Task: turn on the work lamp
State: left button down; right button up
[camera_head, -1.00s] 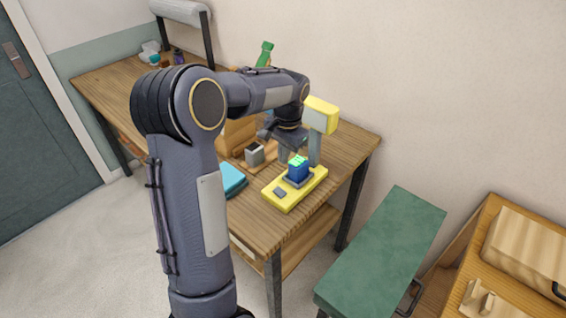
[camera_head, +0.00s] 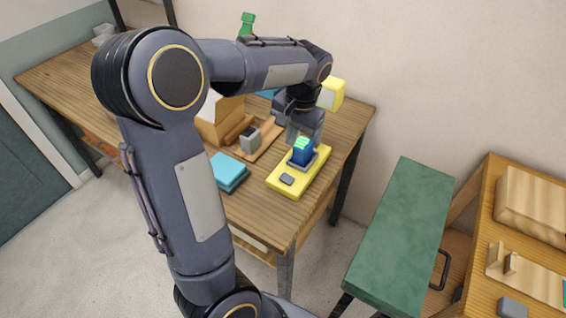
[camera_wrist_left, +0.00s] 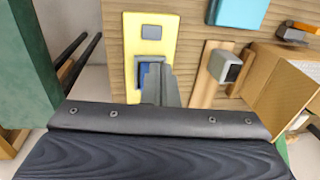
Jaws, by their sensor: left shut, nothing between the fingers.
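The work lamp has a yellow base (camera_head: 314,182) on the wooden table, with a yellow head (camera_head: 334,94) above it, partly behind my arm. A small grey button (camera_head: 287,180) sits on the near end of the base. A blue block (camera_head: 302,156) with a bright green top stands in a grey seat on the base. In the left wrist view the yellow base (camera_wrist_left: 172,34), the button (camera_wrist_left: 152,32) and part of the blue block (camera_wrist_left: 145,70) show. My left gripper (camera_head: 296,137) is shut and empty beside the blue block; I cannot tell whether they touch. My right gripper is out of view.
A turquoise box (camera_head: 229,170) and a small grey container (camera_head: 250,139) on a wooden board stand left of the lamp. A wooden box (camera_head: 221,118) is behind them. A green-topped bench (camera_head: 403,235) stands right of the table.

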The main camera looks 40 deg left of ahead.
pick_arm(q)
jog(key=p, duration=0.2)
send_near(284, 177)
jog(key=f, duration=0.3)
jog(key=a+f, duration=0.1)
jog(key=f, duration=0.2)
jog(key=shift+a+f, duration=0.25)
jog(key=shift+f, duration=0.05)
jog(key=shift+a+f+h+b, duration=0.1)
jog(key=shift+f+h+b, duration=0.15)
jog(key=shift+h+b, duration=0.05)
jog(key=shift+d, duration=0.2)
